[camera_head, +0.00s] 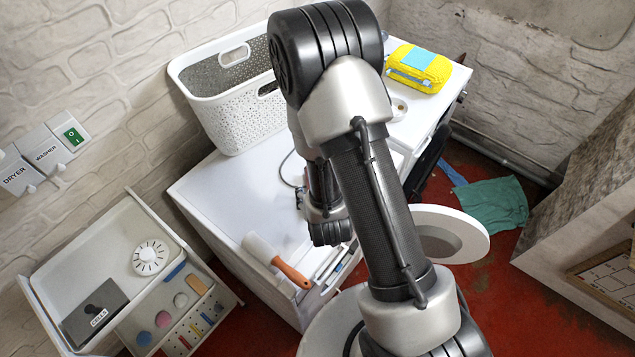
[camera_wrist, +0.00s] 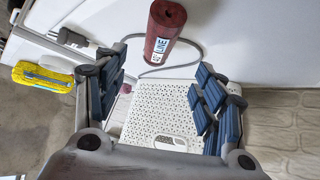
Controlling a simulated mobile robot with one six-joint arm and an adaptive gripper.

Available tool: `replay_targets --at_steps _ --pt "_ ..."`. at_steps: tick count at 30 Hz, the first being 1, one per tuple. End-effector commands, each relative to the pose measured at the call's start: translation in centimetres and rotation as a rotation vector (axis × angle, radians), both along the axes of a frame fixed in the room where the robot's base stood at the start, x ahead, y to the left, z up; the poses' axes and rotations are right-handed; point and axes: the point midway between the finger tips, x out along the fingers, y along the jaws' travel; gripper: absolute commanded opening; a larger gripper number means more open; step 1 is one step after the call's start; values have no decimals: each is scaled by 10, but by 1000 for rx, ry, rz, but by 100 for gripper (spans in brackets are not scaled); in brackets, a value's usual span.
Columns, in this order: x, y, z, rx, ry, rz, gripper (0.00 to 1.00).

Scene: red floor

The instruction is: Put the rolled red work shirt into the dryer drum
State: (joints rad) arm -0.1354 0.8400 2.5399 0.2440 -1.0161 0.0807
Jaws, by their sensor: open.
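The rolled red work shirt (camera_wrist: 166,28) shows at the top of the wrist view, a dark red roll with a white and blue label, lying on a white surface. In the head view my arm hides it. My gripper (camera_wrist: 160,82) is open, its blue-padded fingers wide apart with nothing between them. The roll lies beyond the fingertips, apart from them. A round white door (camera_head: 474,236) stands open at the front of the white machines (camera_head: 225,195). The drum opening is hidden, and I cannot tell which machine is the dryer.
A white perforated basket (camera_head: 240,115) stands at the back of the machine top, and a yellow pack (camera_head: 419,68) at its right. A lint roller (camera_head: 275,262) lies at the front edge. A tray cart (camera_head: 115,255) stands left. A green cloth (camera_head: 490,205) lies on the floor.

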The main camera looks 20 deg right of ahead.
Motion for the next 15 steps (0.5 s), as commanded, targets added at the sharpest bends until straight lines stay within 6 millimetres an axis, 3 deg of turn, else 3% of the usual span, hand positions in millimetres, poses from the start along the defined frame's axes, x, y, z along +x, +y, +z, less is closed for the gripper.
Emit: replay_targets --at_steps 11,15 --pt "-6 2 11 5 0 1 64" --pt "6 6 36 31 13 4 64"
